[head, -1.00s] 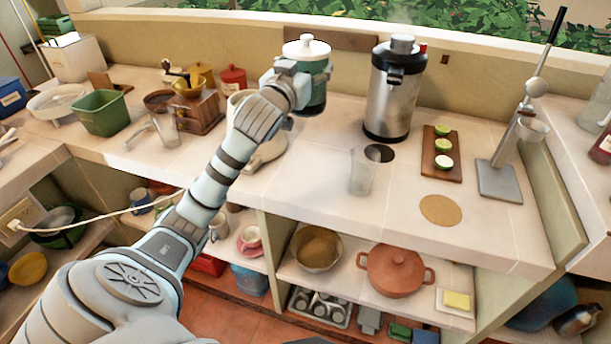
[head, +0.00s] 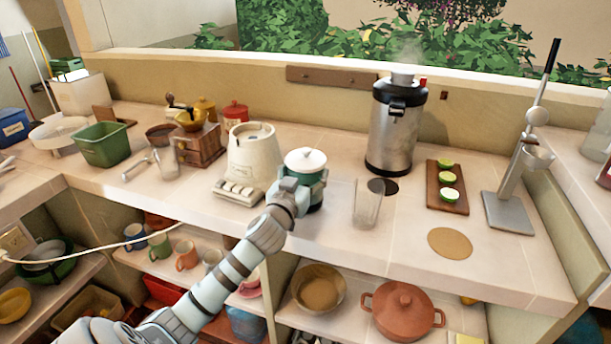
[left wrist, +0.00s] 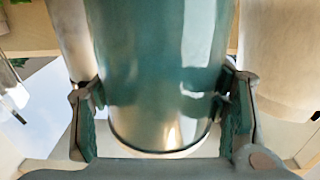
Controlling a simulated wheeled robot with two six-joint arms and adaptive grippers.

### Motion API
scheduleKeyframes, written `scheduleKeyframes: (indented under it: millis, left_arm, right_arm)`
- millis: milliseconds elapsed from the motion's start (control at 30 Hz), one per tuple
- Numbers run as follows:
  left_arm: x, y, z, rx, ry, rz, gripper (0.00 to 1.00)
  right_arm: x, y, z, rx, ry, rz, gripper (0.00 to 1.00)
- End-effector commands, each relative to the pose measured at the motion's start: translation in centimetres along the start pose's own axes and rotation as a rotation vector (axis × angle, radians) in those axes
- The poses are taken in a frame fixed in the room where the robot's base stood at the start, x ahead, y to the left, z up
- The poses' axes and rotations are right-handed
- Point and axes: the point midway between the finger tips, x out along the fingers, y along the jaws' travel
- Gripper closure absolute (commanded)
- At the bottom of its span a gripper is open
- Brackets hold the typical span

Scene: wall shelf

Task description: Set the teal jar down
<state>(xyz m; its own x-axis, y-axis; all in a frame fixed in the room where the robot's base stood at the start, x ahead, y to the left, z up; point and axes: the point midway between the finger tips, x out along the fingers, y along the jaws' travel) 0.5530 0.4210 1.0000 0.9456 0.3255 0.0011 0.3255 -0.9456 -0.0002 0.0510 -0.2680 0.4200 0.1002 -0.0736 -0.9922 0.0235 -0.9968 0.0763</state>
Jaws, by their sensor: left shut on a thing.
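The teal jar (head: 306,170) has a white lid and is upright at the front part of the counter, between a white appliance and a clear glass. My left gripper (head: 300,190) is shut around its body from the front. In the left wrist view the teal jar (left wrist: 160,70) fills the middle, with a finger of the left gripper (left wrist: 162,118) on each side. The jar's base is partly hidden by the gripper in the head view, so I cannot tell whether it touches the counter (head: 330,235). My right gripper is not in view.
The white appliance (head: 253,155) stands close left of the jar, and the clear glass (head: 368,203) close right. A steel urn (head: 392,130) is behind right. A board with limes (head: 440,187) and a round cork mat (head: 450,243) lie farther right.

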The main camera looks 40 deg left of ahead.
Motion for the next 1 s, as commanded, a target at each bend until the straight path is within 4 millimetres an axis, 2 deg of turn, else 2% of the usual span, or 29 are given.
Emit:
scheduleKeyframes:
  millis: [33,67,167,567,667,767,1000]
  left_arm:
    - [0.0,0.0,-0.1,0.000,0.000,0.000,0.94]
    - [0.0,0.0,0.0,0.000,-0.002,-0.001,0.28]
    - [0.0,0.0,0.0,0.000,-0.002,0.000,0.13]
    - [-0.5,0.0,-0.1,0.003,0.000,0.000,0.13]
    - [-1.8,0.0,0.0,0.004,-0.002,0.001,0.13]
    - [-4.0,0.0,0.0,0.005,-0.003,0.002,0.13]
    - [-10.1,0.0,0.0,0.003,-0.003,0.002,0.13]
  right_arm:
    - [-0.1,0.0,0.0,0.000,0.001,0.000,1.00]
    - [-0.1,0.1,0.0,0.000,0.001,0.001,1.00]
    - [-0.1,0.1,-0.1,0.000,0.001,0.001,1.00]
    - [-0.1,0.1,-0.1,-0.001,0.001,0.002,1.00]
    - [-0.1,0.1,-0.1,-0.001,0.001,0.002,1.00]
    - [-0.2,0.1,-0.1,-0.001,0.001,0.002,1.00]
    - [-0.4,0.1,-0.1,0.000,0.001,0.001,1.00]
